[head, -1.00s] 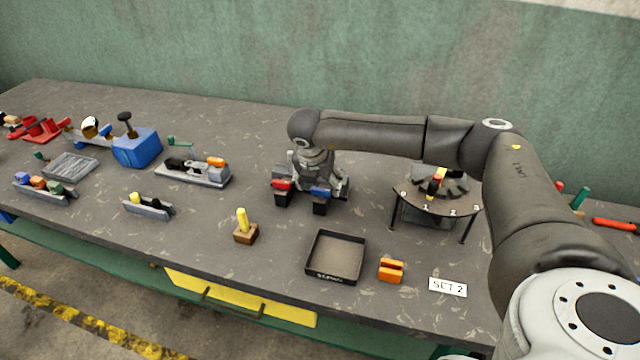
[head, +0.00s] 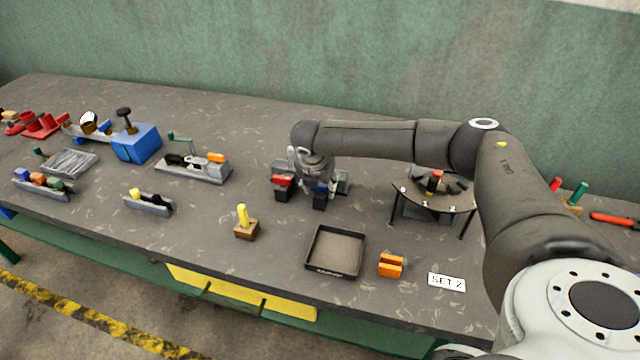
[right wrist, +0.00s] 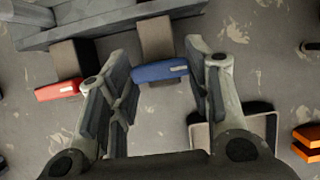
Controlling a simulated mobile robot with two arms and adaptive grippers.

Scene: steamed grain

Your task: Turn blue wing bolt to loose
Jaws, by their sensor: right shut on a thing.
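The blue wing bolt (right wrist: 160,72) sits on a grey-brown post of the clamp fixture and lies crosswise between the fingers of my right gripper (right wrist: 163,66) in the right wrist view. The gripper is shut on the bolt, with a finger at each end. In the head view my right gripper (head: 321,186) points down at the right side of the fixture and largely hides the blue bolt. A red wing bolt (head: 283,181) is on the neighbouring post to the left; it also shows in the right wrist view (right wrist: 59,90). My left gripper is out of view.
A black open tray (head: 336,252) and an orange block (head: 390,265) are in front and to the right. A yellow peg on a wooden block (head: 246,229) stands front left. A round stand (head: 440,205) is to the right, under my arm.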

